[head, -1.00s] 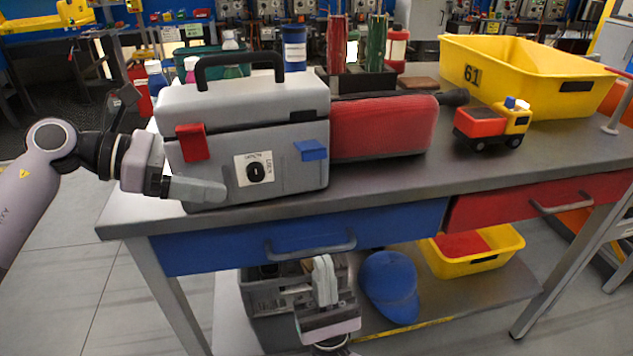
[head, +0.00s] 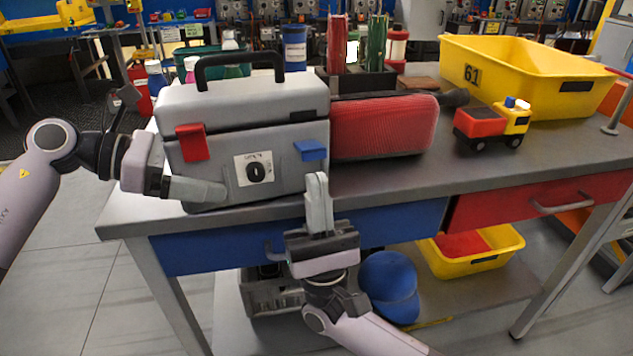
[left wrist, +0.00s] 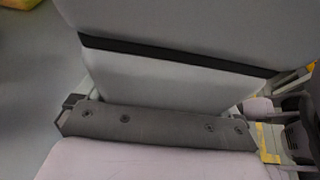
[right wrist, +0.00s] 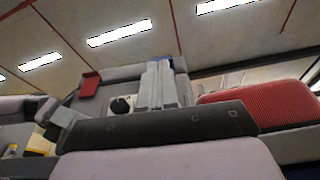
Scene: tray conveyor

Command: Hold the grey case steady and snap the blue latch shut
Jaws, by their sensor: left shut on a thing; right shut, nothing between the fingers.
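The grey case (head: 225,185) stands upright on the bench, lid down, black handle on top. The blue latch (head: 311,150) juts out from the right of its front, below a dark catch (head: 303,116) on the lid. A blue edge of it shows in the right wrist view (right wrist: 166,58), above my fingers. A red latch (head: 192,142) lies on the front's left side. My left gripper (head: 197,190) is shut on the case's lower left corner; one finger lies across the front. My right gripper (head: 318,188) is shut and empty, pointing up just below the blue latch, apart from it.
A red ribbed box (head: 384,127) stands close to the case's right side. A toy truck (head: 493,124) and a yellow bin (head: 530,75) are further right. The bench's front edge and blue drawer (head: 400,225) lie behind my right gripper.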

